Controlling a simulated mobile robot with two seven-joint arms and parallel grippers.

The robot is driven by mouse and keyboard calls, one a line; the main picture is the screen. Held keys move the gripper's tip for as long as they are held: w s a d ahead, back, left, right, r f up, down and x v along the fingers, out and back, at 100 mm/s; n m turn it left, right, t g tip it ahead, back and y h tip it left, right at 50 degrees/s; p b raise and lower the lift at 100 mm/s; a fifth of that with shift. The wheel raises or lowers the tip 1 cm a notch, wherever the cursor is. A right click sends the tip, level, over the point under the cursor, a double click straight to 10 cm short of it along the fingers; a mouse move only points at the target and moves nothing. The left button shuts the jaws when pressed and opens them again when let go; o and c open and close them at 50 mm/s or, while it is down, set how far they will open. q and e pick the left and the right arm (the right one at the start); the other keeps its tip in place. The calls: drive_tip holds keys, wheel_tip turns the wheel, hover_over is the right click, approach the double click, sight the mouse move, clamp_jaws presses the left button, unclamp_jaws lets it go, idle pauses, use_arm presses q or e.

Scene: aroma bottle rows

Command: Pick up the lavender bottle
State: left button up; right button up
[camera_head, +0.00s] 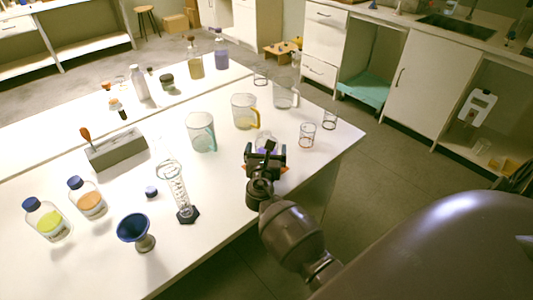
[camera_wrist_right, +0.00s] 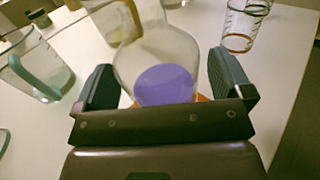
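A clear round-bellied bottle with lavender-purple liquid (camera_wrist_right: 163,82) stands between the fingers of my right gripper (camera_wrist_right: 165,85) in the right wrist view. The fingers are spread on either side of it, with a small gap visible at the right finger. In the head view my right gripper (camera_head: 265,158) is over the front right part of the table, and it hides most of this bottle (camera_head: 264,138). A capped bottle with purple liquid (camera_head: 221,52) also stands at the far back of the table. My left gripper is not in view.
Behind my right gripper stand a yellow-handled beaker (camera_head: 244,110), a teal-handled beaker (camera_head: 201,132) and small glasses (camera_head: 307,134). A graduated cylinder (camera_head: 176,190) and a blue funnel (camera_head: 133,229) are to the left. The table's right edge is close.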

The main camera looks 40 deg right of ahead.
drive_tip(key=c, duration=1)
